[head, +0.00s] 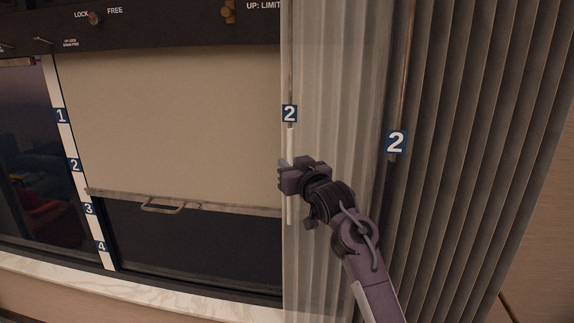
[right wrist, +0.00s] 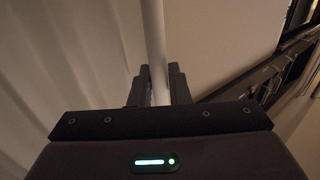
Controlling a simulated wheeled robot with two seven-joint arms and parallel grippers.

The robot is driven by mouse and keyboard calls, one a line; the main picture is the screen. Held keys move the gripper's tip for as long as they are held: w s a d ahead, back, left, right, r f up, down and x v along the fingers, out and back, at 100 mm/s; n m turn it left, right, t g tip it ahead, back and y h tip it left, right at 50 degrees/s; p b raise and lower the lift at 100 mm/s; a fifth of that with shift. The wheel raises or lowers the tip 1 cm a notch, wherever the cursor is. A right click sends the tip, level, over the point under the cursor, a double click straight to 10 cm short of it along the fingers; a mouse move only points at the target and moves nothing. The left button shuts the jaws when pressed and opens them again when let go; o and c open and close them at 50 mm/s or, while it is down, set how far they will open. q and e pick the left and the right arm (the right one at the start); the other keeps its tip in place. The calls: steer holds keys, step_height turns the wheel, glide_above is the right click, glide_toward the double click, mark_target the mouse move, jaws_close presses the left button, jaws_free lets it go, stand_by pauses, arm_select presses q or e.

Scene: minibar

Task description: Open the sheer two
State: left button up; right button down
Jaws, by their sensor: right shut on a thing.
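The sheer curtain two (head: 335,70) hangs in pale pleats at the right part of the window. Its leading edge carries a white wand (head: 290,207) below a blue label "2" (head: 290,113). My right gripper (head: 284,178) is shut on the wand, near its middle. In the right wrist view the wand (right wrist: 153,40) runs down between the two fingers of the gripper (right wrist: 153,88). The sheer covers only a strip right of the roller blind. My left gripper is not in view.
A darker pleated curtain (head: 480,120) with its own rod and label "2" (head: 396,142) hangs just right of the sheer. A beige roller blind (head: 175,110) with a handle (head: 162,207) is partly lowered left of it. A pale sill (head: 130,292) runs below, and a switch panel (head: 165,25) above.

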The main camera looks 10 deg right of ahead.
steer(key=c, duration=1.8)
jaws_free()
steer(key=shift+o, duration=0.4)
steer(key=b+v, duration=0.3)
steer(key=v, duration=0.4)
steer(key=shift+s, duration=0.35)
steer(key=shift+d, duration=0.1)
